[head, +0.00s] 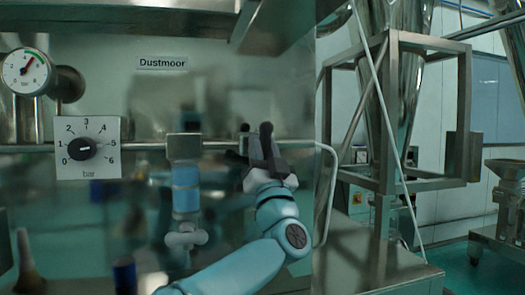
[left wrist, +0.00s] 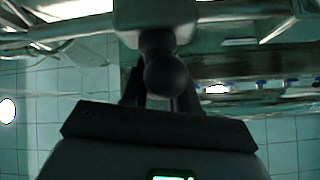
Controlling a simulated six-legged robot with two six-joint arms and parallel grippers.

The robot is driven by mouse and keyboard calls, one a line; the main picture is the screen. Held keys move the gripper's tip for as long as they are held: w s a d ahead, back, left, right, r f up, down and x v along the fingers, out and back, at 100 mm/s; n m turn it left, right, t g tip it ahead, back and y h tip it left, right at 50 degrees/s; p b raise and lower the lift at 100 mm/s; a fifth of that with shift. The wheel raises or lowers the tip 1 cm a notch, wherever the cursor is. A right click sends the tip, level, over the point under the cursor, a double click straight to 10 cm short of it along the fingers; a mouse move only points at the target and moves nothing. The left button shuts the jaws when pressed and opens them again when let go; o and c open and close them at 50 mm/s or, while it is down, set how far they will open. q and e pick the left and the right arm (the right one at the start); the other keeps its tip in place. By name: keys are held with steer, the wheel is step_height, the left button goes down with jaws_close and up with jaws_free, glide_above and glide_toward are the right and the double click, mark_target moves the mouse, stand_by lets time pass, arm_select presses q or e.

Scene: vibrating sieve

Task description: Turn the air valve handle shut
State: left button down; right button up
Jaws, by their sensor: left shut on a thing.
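In the left wrist view, the dark valve handle (left wrist: 166,75) has a rounded end and hangs from a pale grey block (left wrist: 155,14). My left gripper (head: 256,135) is up at the horizontal pipe in the head view, in front of the steel panel. Its dark fingers are shut around the handle, one on each side in the left wrist view. In the head view the gripper hides the handle, so I cannot tell its exact angle. My right gripper is not in view.
A pressure gauge (head: 25,72) and a numbered bar dial (head: 88,148) are at the left. A grey block with a blue cylinder (head: 186,190) below it shows left of my gripper. A steel frame (head: 385,180) stands at the right.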

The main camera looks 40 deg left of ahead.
arm_select(q)
steer(key=shift+d+n+g+y, duration=0.1)
steer(key=shift+n+g+y, duration=0.7)
steer(key=shift+n+g, duration=0.5)
steer(key=shift+n+g+y, duration=0.8)
steer(key=shift+n+g, duration=0.2)
steer(key=shift+n, duration=0.5)
steer(key=shift+n+g+p, duration=0.3)
steer(key=shift+n+g, duration=0.1)
steer(key=shift+g, duration=0.1)
steer(key=c, duration=1)
jaws_free()
steer(key=shift+f, duration=0.15)
steer(key=b+v, duration=0.6)
steer(key=v, duration=1)
steer(key=shift+f, duration=0.1)
